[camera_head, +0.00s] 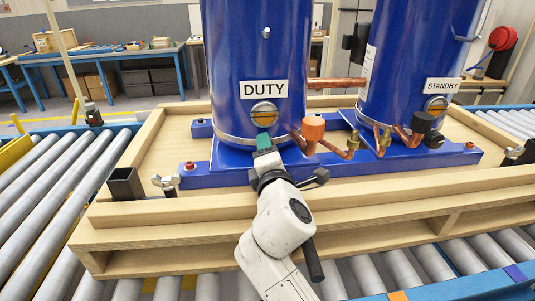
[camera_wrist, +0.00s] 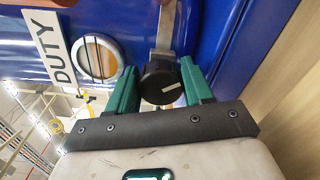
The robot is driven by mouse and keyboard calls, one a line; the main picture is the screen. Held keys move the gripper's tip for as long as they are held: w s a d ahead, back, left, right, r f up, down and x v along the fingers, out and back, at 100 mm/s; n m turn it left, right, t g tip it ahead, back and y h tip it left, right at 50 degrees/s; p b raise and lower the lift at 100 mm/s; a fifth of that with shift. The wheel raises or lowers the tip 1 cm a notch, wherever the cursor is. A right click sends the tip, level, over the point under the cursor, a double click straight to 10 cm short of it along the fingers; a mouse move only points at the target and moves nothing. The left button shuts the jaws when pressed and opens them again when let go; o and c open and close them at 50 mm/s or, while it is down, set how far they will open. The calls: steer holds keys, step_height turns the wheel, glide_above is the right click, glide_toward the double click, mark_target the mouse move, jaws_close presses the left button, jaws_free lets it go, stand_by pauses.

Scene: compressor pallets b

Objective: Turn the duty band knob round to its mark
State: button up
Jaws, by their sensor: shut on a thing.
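The blue duty compressor (camera_head: 250,50) carries a DUTY label (camera_head: 264,89) and a silver band (camera_head: 228,138) round its lower part. The band (camera_wrist: 166,28) also shows in the wrist view, running to a round black knob (camera_wrist: 155,87) with a white pointer line. That line points right and slightly up in the wrist picture. My gripper (camera_wrist: 161,80) has its green fingers on either side of the knob, shut on it. In the head view my gripper (camera_head: 264,143) is at the band, just below the round sight glass (camera_head: 264,113), and hides the knob. I cannot make out the mark.
An orange-capped fitting (camera_head: 313,128) and copper pipes stand close right of my gripper. The standby compressor (camera_head: 405,60) is further right. Both stand on a wooden pallet (camera_head: 160,214) over rollers (camera_head: 60,190). A clamp (camera_head: 166,184) and a black square socket (camera_head: 125,184) sit at left.

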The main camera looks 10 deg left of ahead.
steer(key=shift+w+d+m, duration=0.1)
steer(key=shift+d+m, duration=0.1)
steer(key=shift+m, duration=0.2)
steer(key=o, duration=1)
steer(key=shift+s, duration=0.35)
steer(key=v, duration=1)
steer(key=shift+s, duration=0.1)
